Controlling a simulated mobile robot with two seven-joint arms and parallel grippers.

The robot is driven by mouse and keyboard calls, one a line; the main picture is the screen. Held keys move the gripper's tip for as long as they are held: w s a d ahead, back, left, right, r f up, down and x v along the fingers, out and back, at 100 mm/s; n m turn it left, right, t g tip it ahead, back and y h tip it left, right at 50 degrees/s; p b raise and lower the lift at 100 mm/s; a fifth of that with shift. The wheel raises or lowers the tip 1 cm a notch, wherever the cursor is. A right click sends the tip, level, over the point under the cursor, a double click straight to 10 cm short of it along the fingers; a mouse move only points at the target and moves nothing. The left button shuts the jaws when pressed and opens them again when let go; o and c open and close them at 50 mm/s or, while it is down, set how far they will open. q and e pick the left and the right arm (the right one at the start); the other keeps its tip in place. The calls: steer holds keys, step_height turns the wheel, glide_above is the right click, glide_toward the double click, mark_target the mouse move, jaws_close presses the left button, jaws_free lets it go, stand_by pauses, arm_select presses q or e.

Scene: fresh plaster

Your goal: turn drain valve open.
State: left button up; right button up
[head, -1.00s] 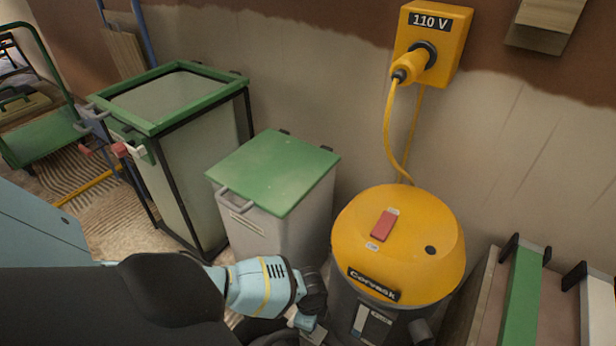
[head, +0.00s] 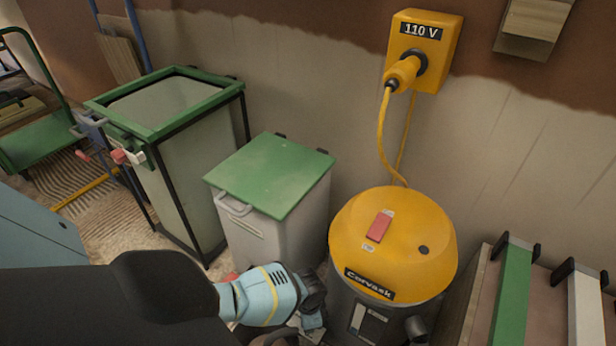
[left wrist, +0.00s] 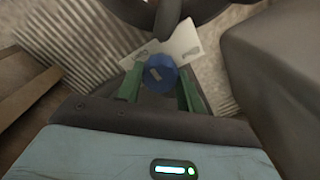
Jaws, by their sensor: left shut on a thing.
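The drain valve shows in the left wrist view as a round blue knob (left wrist: 160,74) with a small pale mark on its face. A white plate (left wrist: 188,42) with dark markings sits behind it, below a dark pipe-like part. My left gripper (left wrist: 161,84) has its green fingers on both sides of the knob, shut on it. In the head view my left gripper (head: 312,318) is low, beside the lower left of the yellow-topped vacuum (head: 392,232) marked "Corvask"; the knob is hidden there. My right gripper is not in view.
A grey bin with a green lid (head: 268,175) stands left of the vacuum, and a taller green-rimmed bin (head: 190,170) beyond it. A yellow cable (head: 381,135) runs to the 110 V socket box (head: 437,50). Racked boards (head: 510,300) stand close on the right.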

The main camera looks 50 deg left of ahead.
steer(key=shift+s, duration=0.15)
arm_select(q)
steer(key=o, duration=1)
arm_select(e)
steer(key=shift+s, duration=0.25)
arm_select(q)
steer(key=shift+r, duration=0.1)
step_height(320, 180, up, 8)
steer(key=p, duration=0.4)
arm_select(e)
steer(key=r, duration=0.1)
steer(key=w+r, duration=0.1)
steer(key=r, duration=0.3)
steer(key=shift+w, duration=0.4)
arm_select(q)
steer(key=shift+f, duration=0.2)
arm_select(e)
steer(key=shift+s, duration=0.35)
